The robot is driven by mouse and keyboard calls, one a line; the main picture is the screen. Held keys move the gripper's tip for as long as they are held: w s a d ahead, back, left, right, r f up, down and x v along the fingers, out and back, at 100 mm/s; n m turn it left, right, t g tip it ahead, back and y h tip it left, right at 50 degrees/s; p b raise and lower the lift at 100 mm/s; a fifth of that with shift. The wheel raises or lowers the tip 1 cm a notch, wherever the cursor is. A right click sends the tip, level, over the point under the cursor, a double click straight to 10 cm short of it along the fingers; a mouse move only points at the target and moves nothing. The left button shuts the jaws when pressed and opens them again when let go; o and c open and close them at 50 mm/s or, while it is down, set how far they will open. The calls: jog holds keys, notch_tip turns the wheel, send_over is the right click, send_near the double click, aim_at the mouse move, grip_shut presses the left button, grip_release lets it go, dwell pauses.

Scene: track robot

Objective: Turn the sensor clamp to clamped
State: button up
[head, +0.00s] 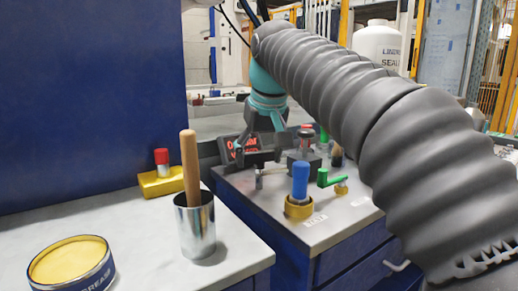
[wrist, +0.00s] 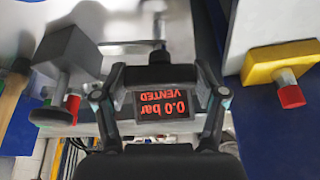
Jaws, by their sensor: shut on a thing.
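My gripper (head: 258,158) reaches down over the far left part of the right-hand worktop in the head view. A slim silver fitting, which looks like the sensor clamp (wrist: 158,28), shows just beyond the fingertips. In the head view a silver post of it (head: 258,179) stands below the fingers. The clamp's exact angle is hidden. A black display (head: 240,146) beside the gripper reads "0.0 bar VENTED" in red in the wrist view (wrist: 164,104).
A dark knobbed block (head: 304,150), a blue knob on a yellow base (head: 299,185) and a green handle (head: 328,179) stand close to the right. On the left bench are a red-capped yellow block (head: 161,184), a metal cup (head: 196,232) with a wooden handle, and a grease tin (head: 72,268).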

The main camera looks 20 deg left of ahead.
jog(key=m+h, duration=0.1)
jog(key=m, duration=0.2)
jog(key=shift+a+m+t+p, duration=0.1)
jog(key=shift+m+t+p, duration=0.2)
jog(key=shift+m, duration=0.1)
jog(key=m+h, duration=0.1)
jog(key=m, duration=0.2)
jog(key=shift+m+h, duration=0.3)
jog(key=shift+h, duration=0.1)
jog(key=m+h, duration=0.1)
jog(key=m, duration=0.1)
jog(key=m+h, duration=0.1)
jog(key=m, duration=0.2)
jog(key=shift+m, duration=0.3)
jog(key=o, duration=1.1)
jog(key=shift+o, duration=0.2)
jog(key=shift+r, duration=0.1)
jog(key=shift+v, duration=1.25)
jog(key=s+a, duration=0.6)
jog(key=s, duration=0.4)
jog(key=shift+s+a, duration=0.15)
jog(key=shift+s, duration=0.05)
